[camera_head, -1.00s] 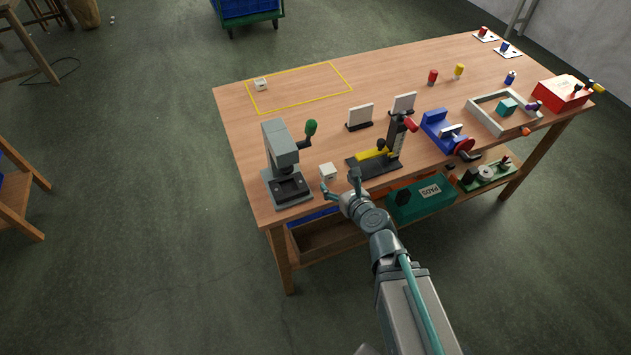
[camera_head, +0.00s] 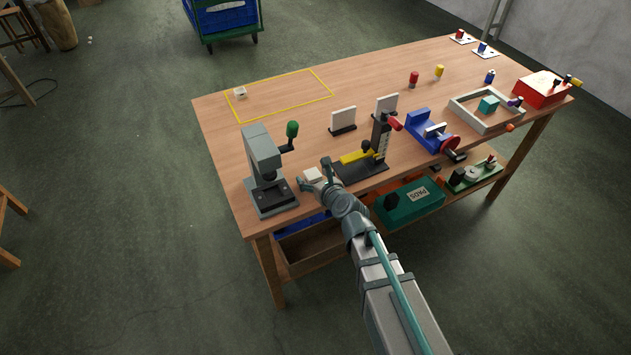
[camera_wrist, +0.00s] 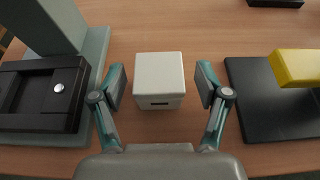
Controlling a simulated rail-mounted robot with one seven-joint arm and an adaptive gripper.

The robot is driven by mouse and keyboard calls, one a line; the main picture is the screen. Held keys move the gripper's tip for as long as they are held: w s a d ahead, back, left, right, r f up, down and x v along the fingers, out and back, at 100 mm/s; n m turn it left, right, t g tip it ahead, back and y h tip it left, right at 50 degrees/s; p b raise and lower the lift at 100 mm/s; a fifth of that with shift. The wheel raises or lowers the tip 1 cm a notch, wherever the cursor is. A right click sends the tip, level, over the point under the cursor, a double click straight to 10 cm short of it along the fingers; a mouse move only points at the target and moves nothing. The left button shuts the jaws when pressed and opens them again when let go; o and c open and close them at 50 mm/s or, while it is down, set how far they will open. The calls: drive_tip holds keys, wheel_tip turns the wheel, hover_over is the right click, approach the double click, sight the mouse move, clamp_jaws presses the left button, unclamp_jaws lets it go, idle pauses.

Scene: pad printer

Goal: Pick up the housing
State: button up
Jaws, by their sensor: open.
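The housing, a small white block (camera_wrist: 159,80) with a dark slot in its near face, sits on the wooden table. In the wrist view it is between the two fingers of my gripper (camera_wrist: 160,88), with a gap on each side. My gripper is open and not touching it. In the head view the housing (camera_head: 313,174) is at the table's near edge, partly hidden by my gripper (camera_head: 315,182). Another small white block (camera_head: 240,92) lies within the yellow outline at the back left.
A grey pad printer (camera_head: 264,170) with a green-knobbed lever stands close left of the housing. A black-based fixture with a yellow part (camera_head: 356,157) stands close right. The yellow-outlined area (camera_head: 290,96) is mostly bare. A blue vise (camera_head: 428,131) is farther right.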

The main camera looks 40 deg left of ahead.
drive_tip(key=shift+a, duration=0.15)
drive_tip(key=c, duration=1.1)
drive_tip(key=shift+r, duration=0.1)
